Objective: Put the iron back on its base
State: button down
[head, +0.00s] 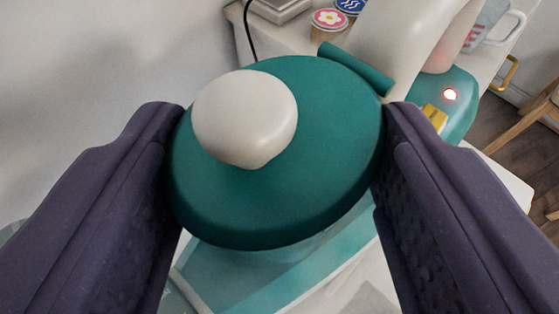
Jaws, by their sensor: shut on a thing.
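My gripper (283,140) is shut on a teal rounded body with a cream knob (244,117), which I take to be the iron (325,130). One dark finger presses each side of it. The body fills the middle of the view and hides much of what lies behind it. A flat teal and pale surface (270,270) shows below it between the fingers. I cannot tell if this is the iron's base, or if the iron touches it.
Behind at upper right, a cream curved body (410,35) stands near a teal part with a lit lamp (450,95). A clear measuring cup (492,28) and round tubs (329,20) stand at the back. A pale wall (110,60) is at left.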

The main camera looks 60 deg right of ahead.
aim_at(234, 256)
jog(key=shift+w+d, duration=0.25)
jog(key=shift+w, duration=0.7)
jog(key=shift+w+f, duration=0.1)
jog(key=shift+f, duration=0.1)
notch_tip(234, 256, down, 3)
jog(key=shift+f+b, duration=0.2)
jog(key=shift+b, duration=0.35)
jog(key=shift+r, duration=0.1)
jog(key=shift+c, duration=1.3)
grip_release()
jog(key=p+v, duration=0.1)
jog(key=v, duration=1.1)
jog(key=shift+p, duration=0.3)
